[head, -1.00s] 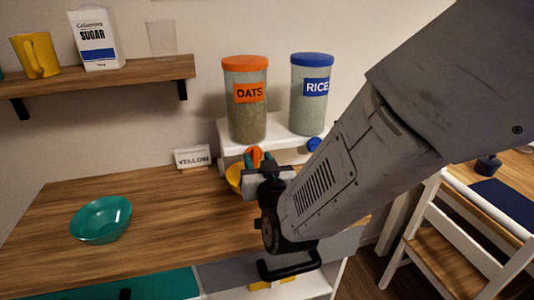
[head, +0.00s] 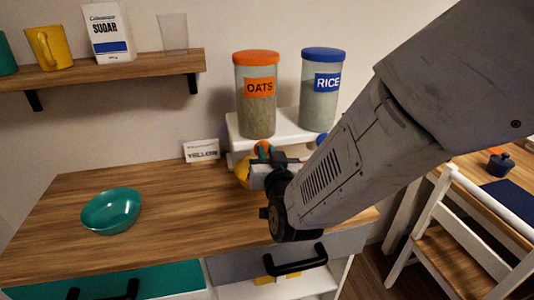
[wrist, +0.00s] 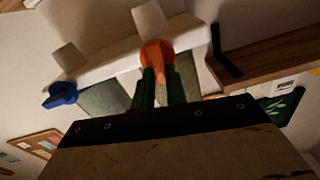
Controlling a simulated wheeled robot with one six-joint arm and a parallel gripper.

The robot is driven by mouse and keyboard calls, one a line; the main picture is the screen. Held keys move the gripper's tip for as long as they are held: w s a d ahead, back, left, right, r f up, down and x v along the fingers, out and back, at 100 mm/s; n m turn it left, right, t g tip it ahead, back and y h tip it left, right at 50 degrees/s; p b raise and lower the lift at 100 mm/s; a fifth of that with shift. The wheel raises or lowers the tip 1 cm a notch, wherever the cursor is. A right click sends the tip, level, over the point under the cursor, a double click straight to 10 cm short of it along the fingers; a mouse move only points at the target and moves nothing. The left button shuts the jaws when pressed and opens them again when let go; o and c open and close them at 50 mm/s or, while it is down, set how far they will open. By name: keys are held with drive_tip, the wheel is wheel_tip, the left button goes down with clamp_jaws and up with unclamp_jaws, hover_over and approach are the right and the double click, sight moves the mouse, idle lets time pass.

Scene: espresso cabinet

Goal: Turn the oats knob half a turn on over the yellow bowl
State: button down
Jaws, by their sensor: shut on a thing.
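The oats dispenser (head: 256,110), clear with an orange lid and an orange label, stands on a white stand. Its orange knob (head: 262,147) is at the stand's front, partly hidden by my gripper; it also shows in the wrist view (wrist: 157,50). My gripper (head: 262,157) is shut on the knob, with a green finger on each side of it in the wrist view (wrist: 160,82). The yellow bowl (head: 241,172) sits below the knob, mostly hidden behind my gripper. I cannot see whether oats are in it.
The rice dispenser (head: 320,105) stands to the right, with its blue knob (wrist: 61,95) beside the orange one. A "YELLOW" card (head: 202,151) stands at the back. A teal bowl (head: 111,211) sits at the left of the counter. A wall shelf (head: 120,68) holds mugs and sugar.

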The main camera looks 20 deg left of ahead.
drive_tip(key=shift+w+d+f+m, duration=0.15)
drive_tip(key=shift+f+m, duration=0.1)
drive_tip(key=shift+m, duration=2.4)
drive_tip(key=shift+d+f+m, duration=0.2)
drive_tip(key=shift+m, duration=2.5)
drive_tip(key=shift+w+d+f+m, duration=0.15)
drive_tip(key=shift+f+m, duration=0.1)
drive_tip(key=shift+m, duration=2.4)
drive_tip(key=c, duration=1.4)
unclamp_jaws()
drive_tip(key=shift+c, duration=0.2)
drive_tip(key=shift+s, duration=0.1)
drive_tip(key=v, duration=0.7)
drive_tip(key=shift+s+d, duration=0.2)
drive_tip(key=shift+s, duration=0.15)
